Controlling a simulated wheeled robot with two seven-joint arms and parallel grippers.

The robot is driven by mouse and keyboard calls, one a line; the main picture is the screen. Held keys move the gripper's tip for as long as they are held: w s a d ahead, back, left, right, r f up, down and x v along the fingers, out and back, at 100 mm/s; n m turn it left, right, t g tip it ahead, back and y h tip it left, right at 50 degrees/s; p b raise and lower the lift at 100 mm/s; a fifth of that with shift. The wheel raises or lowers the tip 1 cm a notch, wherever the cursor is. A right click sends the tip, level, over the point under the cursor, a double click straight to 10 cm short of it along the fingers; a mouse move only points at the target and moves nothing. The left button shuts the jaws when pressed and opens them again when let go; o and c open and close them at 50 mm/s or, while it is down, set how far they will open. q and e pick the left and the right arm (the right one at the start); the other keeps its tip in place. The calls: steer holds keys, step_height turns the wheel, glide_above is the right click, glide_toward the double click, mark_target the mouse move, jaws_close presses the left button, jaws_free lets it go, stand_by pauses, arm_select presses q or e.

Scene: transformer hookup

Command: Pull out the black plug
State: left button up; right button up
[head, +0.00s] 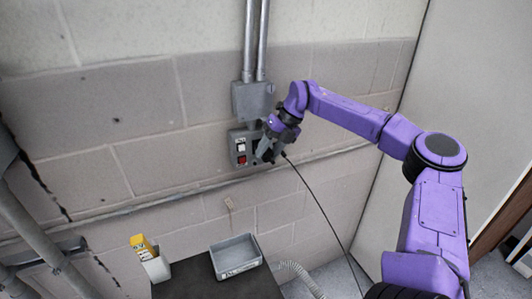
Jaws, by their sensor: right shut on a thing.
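A grey wall box (241,150) with a white and a red switch is fixed to the block wall. My right gripper (268,152) is at the right side of this box, shut on the black plug (282,154). A black cable (318,203) runs from the plug down to the lower right. Most of the plug is hidden by the gripper, and I cannot tell whether it sits in the socket. My left gripper is not in view.
A larger grey box (253,100) with two conduits sits just above. Below, a dark table (190,288) carries a grey tray (236,256) and a white holder with a yellow item (151,258). A pipe (160,202) runs along the wall.

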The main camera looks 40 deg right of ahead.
steer(key=shift+s+f, duration=0.1)
steer(key=shift+s, duration=0.05)
steer(key=shift+s+a, duration=0.2)
steer(key=shift+s, duration=0.35)
steer(key=shift+s+a, duration=0.1)
steer(key=shift+s, duration=0.2)
steer(key=shift+s, duration=0.1)
steer(key=shift+s+a, duration=0.2)
steer(key=shift+s, duration=0.3)
steer(key=s, duration=0.1)
steer(key=s+a, duration=0.1)
steer(key=s, duration=0.2)
steer(key=shift+s+a, duration=0.25)
steer(key=shift+s, duration=0.15)
